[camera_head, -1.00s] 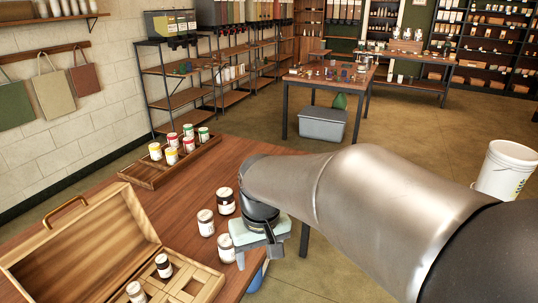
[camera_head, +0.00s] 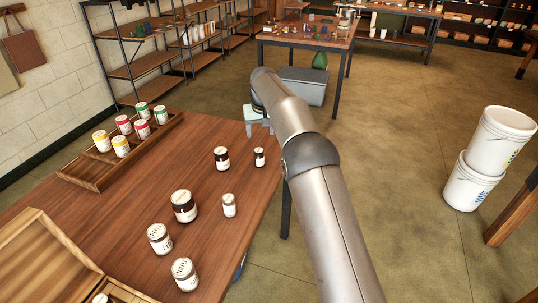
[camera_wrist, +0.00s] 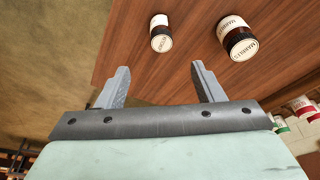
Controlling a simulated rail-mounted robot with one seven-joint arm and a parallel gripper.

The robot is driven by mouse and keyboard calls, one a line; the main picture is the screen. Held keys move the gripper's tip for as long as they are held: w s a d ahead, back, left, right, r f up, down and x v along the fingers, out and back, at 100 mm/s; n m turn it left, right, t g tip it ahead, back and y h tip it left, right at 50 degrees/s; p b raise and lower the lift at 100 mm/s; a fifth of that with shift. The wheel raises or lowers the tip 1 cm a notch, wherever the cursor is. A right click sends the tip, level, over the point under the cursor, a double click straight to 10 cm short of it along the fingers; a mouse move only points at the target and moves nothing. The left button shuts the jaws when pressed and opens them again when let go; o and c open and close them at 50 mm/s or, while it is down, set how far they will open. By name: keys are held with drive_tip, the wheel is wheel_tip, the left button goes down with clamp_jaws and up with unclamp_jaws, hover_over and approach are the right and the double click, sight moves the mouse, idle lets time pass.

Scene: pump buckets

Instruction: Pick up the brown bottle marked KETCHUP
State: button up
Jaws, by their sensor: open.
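A small dark brown jar (camera_head: 259,157) with a white label stands upright near the right edge of the wooden table; it also shows in the wrist view (camera_wrist: 160,35). A bigger dark brown jar (camera_head: 222,158) stands to its left and also shows in the wrist view (camera_wrist: 237,38). I cannot surely read KETCHUP on either label. My gripper (camera_wrist: 160,68) is open and empty, its fingers pointing toward the small jar but apart from it. In the head view my gripper (camera_head: 258,120) is beyond both jars, by the table's far right corner, partly hidden by my arm.
More labelled jars, a large brown one (camera_head: 184,206) and a small one (camera_head: 229,205) among them, stand nearer on the table (camera_head: 140,210). A wooden tray (camera_head: 90,178) holds coloured cans at the left. An open wooden box (camera_head: 40,255) is at the near left.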

sight(259, 156)
drive_tip(key=p+x, duration=0.1)
drive_tip(key=x, duration=0.9)
drive_tip(key=shift+a, duration=0.1)
drive_tip(key=shift+s+p+x, duration=0.1)
drive_tip(key=shift+p+x, duration=0.35)
drive_tip(key=shift+x, duration=0.9)
drive_tip(key=shift+s+p+x, duration=0.15)
drive_tip(key=shift+p+x, duration=0.3)
drive_tip(key=shift+x, duration=0.85)
drive_tip(key=c, duration=1.1)
